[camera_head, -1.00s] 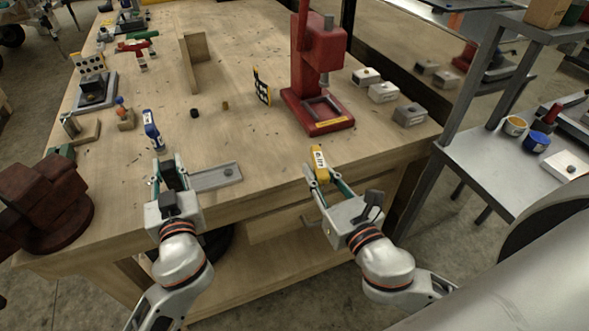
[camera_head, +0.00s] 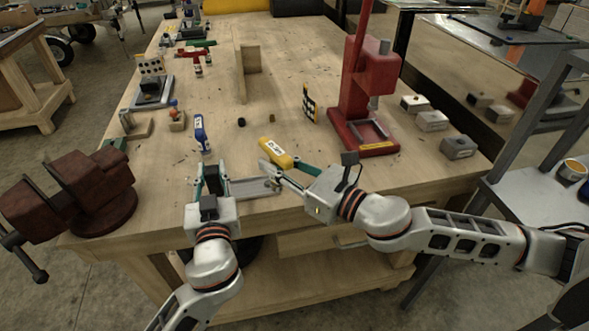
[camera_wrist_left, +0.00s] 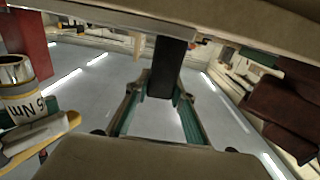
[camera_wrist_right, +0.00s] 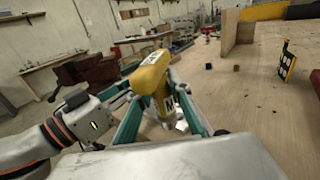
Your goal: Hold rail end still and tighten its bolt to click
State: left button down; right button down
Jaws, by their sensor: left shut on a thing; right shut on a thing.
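The grey rail (camera_head: 246,187) lies along the bench's front edge. My left gripper (camera_head: 211,170) is at its left end, shut on a dark upright-looking piece (camera_wrist_left: 166,68), seen between the fingers in the left wrist view. I cannot tell whether that piece belongs to the rail. My right gripper (camera_head: 284,167) is shut on a yellow tool (camera_head: 276,152), also seen in the right wrist view (camera_wrist_right: 153,78). The tool is over or near the rail's right end.
A blue tool (camera_head: 200,133) stands behind my left gripper. A red press (camera_head: 368,95) and several small grey blocks (camera_head: 432,120) stand at the right. A dark red vise (camera_head: 85,195) is at the left front corner. The bench middle is mostly clear.

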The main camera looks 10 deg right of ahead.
aim_at(262, 150)
jog(key=shift+w+a+r+n+g+y, duration=0.65)
jog(key=shift+w+a+n+g+y, duration=0.3)
jog(key=shift+n+g+y, duration=0.05)
jog(key=shift+w+a+r+n+g+y, duration=0.25)
jog(key=shift+w+n+g+y, duration=0.25)
jog(key=shift+w+g+y, duration=0.15)
jog(key=shift+w+d+r+n+g+y, duration=0.3)
jog(key=shift+w+r+g, duration=0.1)
jog(key=shift+w+g, duration=0.1)
jog(key=shift+w+d+r+n+g+y, duration=0.15)
jog(key=shift+w+r+n+g, duration=0.2)
jog(key=shift+w, duration=0.15)
jog(key=shift+f, duration=0.15)
jog(key=shift+f, duration=3.25)
jog(key=shift+m+t, duration=0.25)
jog(key=shift+t, duration=0.05)
